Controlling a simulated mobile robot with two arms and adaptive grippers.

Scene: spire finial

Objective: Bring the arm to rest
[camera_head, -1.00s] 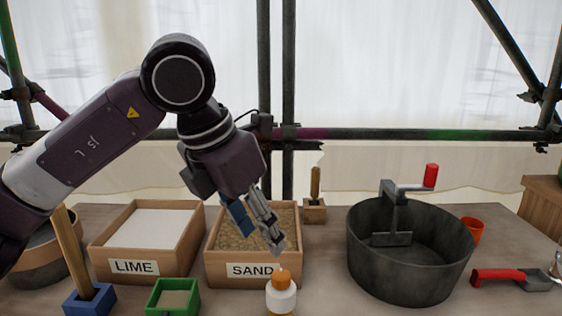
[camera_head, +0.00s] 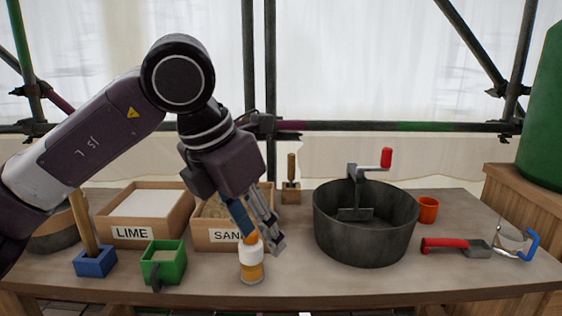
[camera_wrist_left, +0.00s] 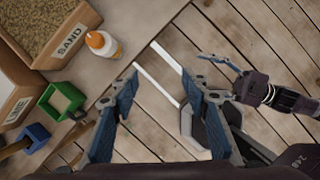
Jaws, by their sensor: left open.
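My left gripper (camera_head: 262,240) is open and empty. In the head view it hangs in front of the sand box (camera_head: 228,236), its fingers overlapping the top of a white bottle with an orange cap (camera_head: 251,262). In the left wrist view its two blue fingers (camera_wrist_left: 160,84) stand apart, with the floor and table edge between them, and the bottle (camera_wrist_left: 103,43) is beyond the fingers, apart from them. What seems to be my right gripper (camera_wrist_left: 225,78) shows at the right of the wrist view; its opening is unclear.
Plank floor (camera_wrist_left: 225,35) lies beyond the table edge.

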